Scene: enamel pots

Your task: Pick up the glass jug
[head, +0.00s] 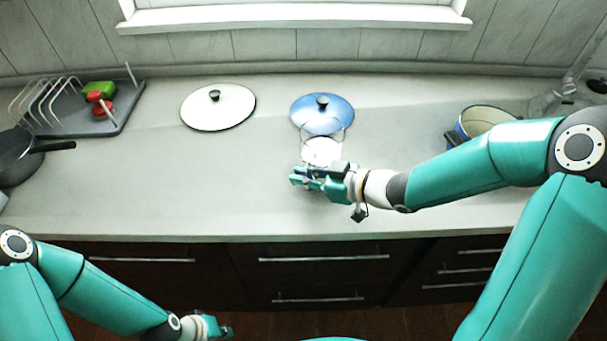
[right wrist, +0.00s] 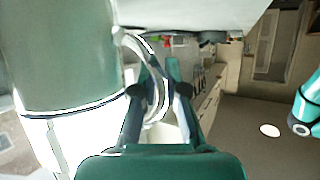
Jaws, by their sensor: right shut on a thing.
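The clear glass jug (head: 322,148) is on or just above the counter in the middle, in front of the blue lid; I cannot tell whether it touches the counter. My right gripper (head: 318,178) is at its near side. In the right wrist view the jug's body (right wrist: 65,65) fills the left, and its curved handle (right wrist: 153,50) runs between the fingers of my right gripper (right wrist: 157,90), which is shut on it. My left gripper (head: 226,331) is low at the bottom edge, in front of the drawers and away from the jug; its fingers are too small to judge.
A blue lid (head: 322,118) lies just behind the jug and a white lid (head: 218,108) further left. A blue pot (head: 486,119) stands to the right, partly behind my right arm. A dish rack (head: 90,128) and dark pan (head: 18,158) are at left. The left-centre counter is clear.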

